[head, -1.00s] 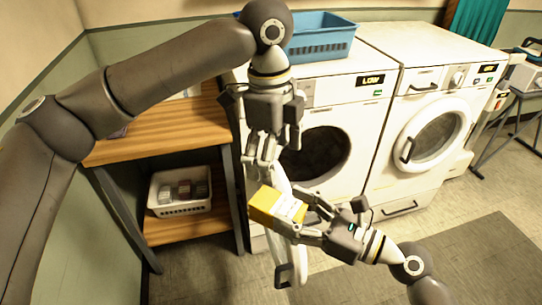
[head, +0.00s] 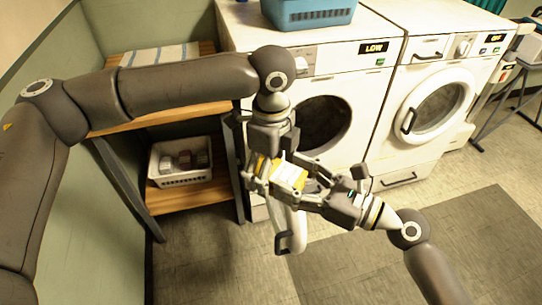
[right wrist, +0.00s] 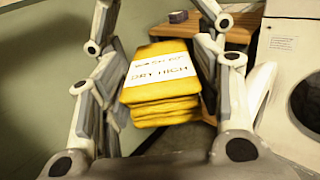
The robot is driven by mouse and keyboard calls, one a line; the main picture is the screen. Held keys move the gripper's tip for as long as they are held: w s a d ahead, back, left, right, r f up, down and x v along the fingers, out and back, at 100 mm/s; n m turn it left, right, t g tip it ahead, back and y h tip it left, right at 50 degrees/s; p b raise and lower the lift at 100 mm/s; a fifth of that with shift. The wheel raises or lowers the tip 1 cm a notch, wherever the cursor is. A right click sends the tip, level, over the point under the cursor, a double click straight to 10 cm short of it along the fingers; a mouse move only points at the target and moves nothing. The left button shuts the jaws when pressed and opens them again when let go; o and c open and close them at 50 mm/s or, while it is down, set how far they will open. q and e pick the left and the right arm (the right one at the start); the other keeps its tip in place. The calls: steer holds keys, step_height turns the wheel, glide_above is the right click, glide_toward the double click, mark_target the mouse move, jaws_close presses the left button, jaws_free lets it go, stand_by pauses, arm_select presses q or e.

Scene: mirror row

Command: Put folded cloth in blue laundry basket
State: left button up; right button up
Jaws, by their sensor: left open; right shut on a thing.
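The folded cloth (head: 287,173) is a yellow stack with a white label reading "WASH HOT DRY HIGH", held in the air before the left washer. In the right wrist view, the cloth (right wrist: 160,85) sits between my right fingers. My right gripper (head: 302,188) is shut on it from the lower right. My left gripper (head: 273,168) comes down from above, open, with its fingers at the cloth; I cannot tell whether they touch it. The blue laundry basket (head: 310,14) stands on the left washer, its top cut off by the picture edge.
Two white front-loading washers, the left one (head: 360,80) and the right one (head: 440,110), stand side by side. At left is a wooden shelf unit (head: 180,200) with a striped cloth (head: 160,55) on top and a white basket (head: 180,178) below. A grey mat (head: 420,260) lies on the floor.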

arm_select(q)
steer(key=shift+f, duration=0.15)
steer(key=shift+c, duration=0.4)
steer(key=c, duration=0.9)
steer(key=shift+c, duration=0.7)
arm_select(e)
steer(key=o, duration=1.1)
steer(key=shift+d, duration=0.1)
